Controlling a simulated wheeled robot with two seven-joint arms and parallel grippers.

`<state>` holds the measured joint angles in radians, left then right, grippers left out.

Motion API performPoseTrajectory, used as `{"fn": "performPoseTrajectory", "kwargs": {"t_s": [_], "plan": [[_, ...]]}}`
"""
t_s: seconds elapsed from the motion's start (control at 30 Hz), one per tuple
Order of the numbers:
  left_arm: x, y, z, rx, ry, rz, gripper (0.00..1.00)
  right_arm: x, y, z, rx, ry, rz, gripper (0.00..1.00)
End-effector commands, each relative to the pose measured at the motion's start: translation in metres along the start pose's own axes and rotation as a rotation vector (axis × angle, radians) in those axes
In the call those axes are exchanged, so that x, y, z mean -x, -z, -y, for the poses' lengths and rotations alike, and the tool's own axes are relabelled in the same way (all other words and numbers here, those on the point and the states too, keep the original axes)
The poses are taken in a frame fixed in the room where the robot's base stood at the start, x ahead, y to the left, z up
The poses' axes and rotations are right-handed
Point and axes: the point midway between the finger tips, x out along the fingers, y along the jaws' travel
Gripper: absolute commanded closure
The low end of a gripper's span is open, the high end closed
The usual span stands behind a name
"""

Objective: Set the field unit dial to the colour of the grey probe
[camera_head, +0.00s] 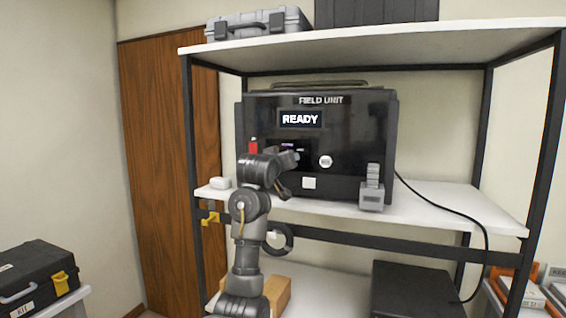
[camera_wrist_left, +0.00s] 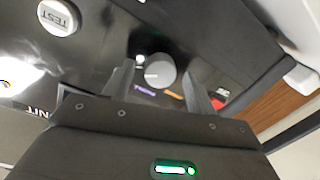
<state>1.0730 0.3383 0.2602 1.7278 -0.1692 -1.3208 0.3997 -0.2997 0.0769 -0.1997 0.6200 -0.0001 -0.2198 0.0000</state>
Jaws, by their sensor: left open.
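The field unit (camera_head: 350,120) is a black box on the middle shelf with a lit READY display (camera_head: 300,119). Its round grey dial (camera_wrist_left: 160,70) shows in the left wrist view between my fingertips, with small purple and orange labels beside it. My left gripper (camera_wrist_left: 160,78) is open in front of the dial; I cannot tell whether it touches it. In the head view my left arm hides the dial. A grey upright device (camera_head: 372,190) stands at the unit's front right; I cannot tell whether it is the grey probe. My right gripper is not in view.
A round white TEST button (camera_head: 326,161) is right of my gripper, also in the left wrist view (camera_wrist_left: 58,17). A red part (camera_head: 253,146) is at the unit's left. A small white block (camera_head: 220,183) lies on the shelf (camera_head: 440,200). A black cable (camera_head: 450,209) hangs right.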

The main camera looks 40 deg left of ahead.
Motion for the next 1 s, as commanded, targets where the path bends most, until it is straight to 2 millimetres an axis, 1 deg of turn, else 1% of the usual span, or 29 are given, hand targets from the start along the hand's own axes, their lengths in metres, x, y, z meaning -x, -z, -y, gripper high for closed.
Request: {"fn": "performPoseTrajectory", "kwargs": {"t_s": [0.07,0.17,0.27,0.5,0.6,0.7,0.8,1.0], "plan": [[0.002,0.000,0.000,0.001,-0.001,-0.002,0.43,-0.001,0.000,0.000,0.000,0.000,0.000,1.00],[0.012,-0.001,0.000,0.002,-0.002,-0.004,0.43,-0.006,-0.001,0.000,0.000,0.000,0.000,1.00],[0.030,-0.002,0.001,0.002,-0.002,-0.006,0.43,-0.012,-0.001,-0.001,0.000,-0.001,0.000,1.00],[0.078,-0.002,0.000,0.002,-0.002,-0.004,0.43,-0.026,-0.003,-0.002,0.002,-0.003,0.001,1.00],[0.092,-0.001,0.001,0.000,0.000,-0.003,0.43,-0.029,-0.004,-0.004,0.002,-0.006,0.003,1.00],[0.102,-0.001,0.000,0.001,0.000,-0.001,0.43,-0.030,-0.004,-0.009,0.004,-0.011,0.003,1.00],[0.107,-0.001,0.000,0.001,0.000,0.000,0.43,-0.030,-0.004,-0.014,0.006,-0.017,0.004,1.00],[0.108,0.000,0.000,0.000,0.000,0.001,0.43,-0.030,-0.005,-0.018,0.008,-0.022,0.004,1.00]]}}
